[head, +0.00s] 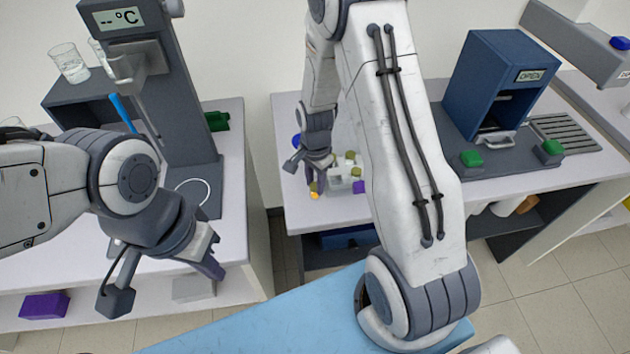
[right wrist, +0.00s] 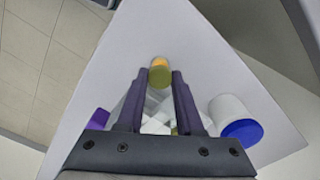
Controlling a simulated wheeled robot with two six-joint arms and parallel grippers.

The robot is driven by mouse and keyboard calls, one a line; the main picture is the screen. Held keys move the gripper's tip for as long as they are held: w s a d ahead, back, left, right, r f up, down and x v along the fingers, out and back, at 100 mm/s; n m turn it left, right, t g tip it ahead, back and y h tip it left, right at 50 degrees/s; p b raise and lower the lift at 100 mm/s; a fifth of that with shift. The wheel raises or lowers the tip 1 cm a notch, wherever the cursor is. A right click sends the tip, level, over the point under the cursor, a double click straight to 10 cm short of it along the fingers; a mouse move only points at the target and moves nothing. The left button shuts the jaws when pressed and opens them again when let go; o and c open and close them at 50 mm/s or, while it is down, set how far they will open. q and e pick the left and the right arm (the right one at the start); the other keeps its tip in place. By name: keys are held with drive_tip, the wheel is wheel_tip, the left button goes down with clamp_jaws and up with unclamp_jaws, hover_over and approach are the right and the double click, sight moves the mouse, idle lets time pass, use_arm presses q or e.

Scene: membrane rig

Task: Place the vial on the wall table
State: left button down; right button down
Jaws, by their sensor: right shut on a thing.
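The vial (head: 314,190) has an orange body and an olive-yellow cap. In the right wrist view the vial (right wrist: 160,75) sits between the fingertips of my right gripper (right wrist: 159,78), which is shut on it. In the head view my right gripper (head: 315,176) is over the front left part of a white-topped table (head: 300,214) against the wall. I cannot tell whether the vial touches the tabletop. My left gripper (head: 211,257) hangs at the front of the left table, away from the vial; its finger gap is unclear.
A white rack (head: 346,181) with several capped vials and a purple block (head: 359,187) are beside my right gripper. A blue-lidded white jar (right wrist: 236,120) stands nearby. A blue box-shaped device (head: 492,85) is farther right. A tall display instrument (head: 170,90) stands on the left table (head: 235,145).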

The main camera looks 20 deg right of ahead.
sight(315, 186)
drive_tip(key=shift+f, duration=0.1)
drive_tip(key=shift+f, duration=0.15)
drive_tip(key=c, duration=0.6)
unclamp_jaws()
drive_tip(key=shift+o, duration=0.2)
drive_tip(key=shift+r, duration=0.2)
wheel_tip(315, 186, up, 12)
drive_tip(key=b, duration=0.2)
drive_tip(key=s+a+r+n, duration=0.5)
drive_tip(key=s+a+n, duration=0.4)
drive_tip(key=a, duration=0.3)
drive_tip(key=s+a+r+n+y, duration=0.1)
drive_tip(key=s+a+n, duration=0.3)
drive_tip(key=s+n, duration=0.8)
drive_tip(key=shift+s+r, duration=0.15)
drive_tip(key=shift+s, duration=0.7)
